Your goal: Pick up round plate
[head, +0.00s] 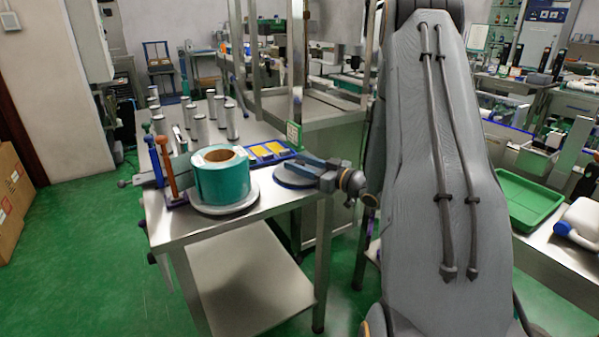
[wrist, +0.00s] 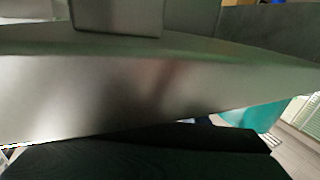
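A round plate (head: 292,180), grey with a dark blue rim, is at the right front corner of the steel table. My gripper (head: 312,170) is over its right side and hides part of it. In the wrist view a broad grey metal surface (wrist: 130,95) with a curved edge fills the middle, very close; it looks like this plate. Whether my fingers touch or grip it I cannot tell. A second, pale round plate (head: 240,207) lies to the left, with a teal roll (head: 222,183) standing on it. The roll also shows at the right of the wrist view (wrist: 250,115).
Several metal cylinders (head: 202,127) stand at the back of the steel table (head: 205,224). An orange-handled tool (head: 166,165) is left of the roll. A blue tray with yellow pieces (head: 265,151) lies behind. A metal frame (head: 298,70) rises at the back right.

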